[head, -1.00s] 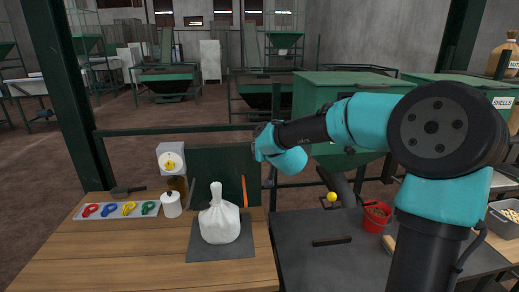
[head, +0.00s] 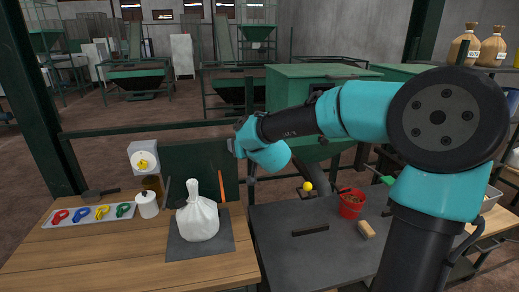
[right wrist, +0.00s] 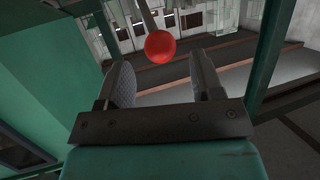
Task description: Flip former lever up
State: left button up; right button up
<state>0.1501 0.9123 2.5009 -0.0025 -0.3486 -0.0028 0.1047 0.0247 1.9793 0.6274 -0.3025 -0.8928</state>
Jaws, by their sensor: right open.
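In the right wrist view a red ball knob (right wrist: 160,46) sits on the end of a thin rod that runs up out of the picture. My right gripper (right wrist: 160,68) is open. The knob shows between its two fingers, at or just beyond their tips; I cannot tell whether they touch. In the head view my right arm reaches in from the right to the middle, over the railing; its fingers are not clear there, and the red knob does not show. A yellow ball knob (head: 307,186) stands behind the dark table. My left gripper is not in view.
A white bag (head: 197,220) stands on a dark mat (head: 188,251) on the wooden table (head: 110,265). A red bucket (head: 351,205), dark bar (head: 310,230) and tan block (head: 366,230) are on the dark table (head: 320,262). A green hopper (head: 315,87) stands behind.

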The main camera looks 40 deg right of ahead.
jog(key=v, duration=1.3)
jog(key=shift+d, duration=0.1)
